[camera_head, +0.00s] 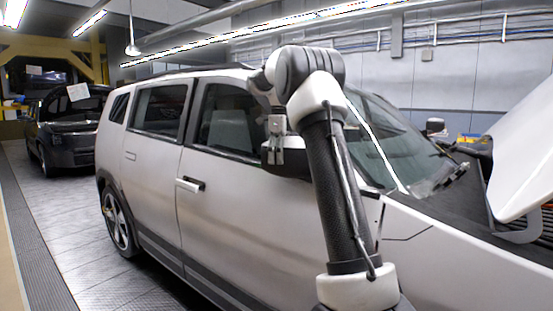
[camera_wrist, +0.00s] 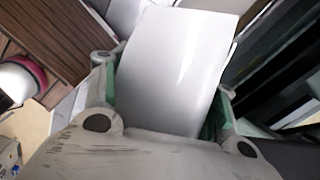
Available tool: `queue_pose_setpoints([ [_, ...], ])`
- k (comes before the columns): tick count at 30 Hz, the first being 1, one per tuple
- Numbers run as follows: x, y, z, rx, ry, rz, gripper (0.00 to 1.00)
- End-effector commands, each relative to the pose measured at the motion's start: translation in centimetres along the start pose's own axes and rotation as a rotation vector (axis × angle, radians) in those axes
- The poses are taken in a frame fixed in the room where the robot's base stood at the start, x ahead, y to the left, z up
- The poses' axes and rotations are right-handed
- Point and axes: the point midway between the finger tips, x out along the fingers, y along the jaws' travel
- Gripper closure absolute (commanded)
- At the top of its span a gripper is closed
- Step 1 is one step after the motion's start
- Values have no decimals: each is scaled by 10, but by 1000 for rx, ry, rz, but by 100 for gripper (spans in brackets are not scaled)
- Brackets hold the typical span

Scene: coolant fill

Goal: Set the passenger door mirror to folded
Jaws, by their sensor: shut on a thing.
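The passenger door mirror (camera_head: 290,158) stands at the front of the silver car's front door window, partly hidden behind my arm in the head view. My gripper (camera_head: 276,135) is at the mirror's upper left part, pointing down. In the wrist view the mirror's smooth pale housing (camera_wrist: 175,65) lies between the two green-edged fingers of my gripper (camera_wrist: 165,95). The gripper is shut on the mirror. The fingertips are mostly hidden behind the housing. I cannot tell the mirror's exact fold angle.
The silver car (camera_head: 235,215) fills the middle, with its front door closed and its hood (camera_head: 525,150) raised at right. A dark car (camera_head: 72,125) stands at the back left. The floor (camera_head: 65,220) left of the silver car is clear.

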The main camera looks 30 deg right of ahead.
Motion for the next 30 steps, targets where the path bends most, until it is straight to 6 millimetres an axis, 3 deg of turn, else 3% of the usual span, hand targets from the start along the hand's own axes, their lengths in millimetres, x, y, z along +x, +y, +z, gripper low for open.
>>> queue_pose_setpoints([
  [18, 1, -11, -2, 43, 0, -4, 85],
  [19, 1, -11, -2, 43, 0, -4, 37],
  [21, 1, -11, -2, 43, 0, -4, 24],
  [30, -1, -9, -2, 39, 0, -1, 24],
])
